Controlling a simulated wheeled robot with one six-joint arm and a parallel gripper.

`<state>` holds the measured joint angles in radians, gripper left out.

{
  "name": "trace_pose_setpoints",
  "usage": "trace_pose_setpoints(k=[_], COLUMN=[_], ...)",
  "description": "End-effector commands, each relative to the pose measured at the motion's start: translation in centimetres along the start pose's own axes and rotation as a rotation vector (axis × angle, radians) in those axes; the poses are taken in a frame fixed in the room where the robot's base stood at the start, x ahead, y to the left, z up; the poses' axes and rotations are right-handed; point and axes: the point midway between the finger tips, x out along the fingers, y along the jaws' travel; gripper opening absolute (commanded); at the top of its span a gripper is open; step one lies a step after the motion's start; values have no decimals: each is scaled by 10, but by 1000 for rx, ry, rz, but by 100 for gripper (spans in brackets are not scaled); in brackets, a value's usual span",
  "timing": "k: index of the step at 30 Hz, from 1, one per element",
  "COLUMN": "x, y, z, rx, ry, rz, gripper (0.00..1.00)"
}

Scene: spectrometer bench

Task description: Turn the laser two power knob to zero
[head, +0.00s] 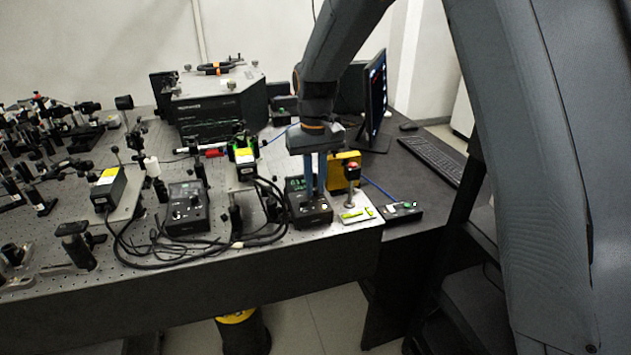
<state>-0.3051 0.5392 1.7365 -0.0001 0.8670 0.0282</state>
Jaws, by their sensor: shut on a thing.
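My gripper (315,190) points straight down at the right-hand black laser control box (312,214) near the bench's front right corner. Its two blue-grey fingers are shut on the power knob on top of that box. The fingers hide the knob, so its angle cannot be read. A green display shows on the box just left of the fingers, its digits too small to read. A similar black control box (187,218) stands further left, apart from my gripper.
Black cables (262,238) lie left of the box.

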Motion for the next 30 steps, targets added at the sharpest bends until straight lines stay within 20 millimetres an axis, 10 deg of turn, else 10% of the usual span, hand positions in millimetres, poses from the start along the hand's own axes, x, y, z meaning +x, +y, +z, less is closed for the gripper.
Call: trace_pose_setpoints(k=[29, 30], x=[-2, -2], y=[0, 0], z=[-2, -2], rx=[-243, -243], ry=[5, 6], rz=[0, 0], gripper=[0, 21])
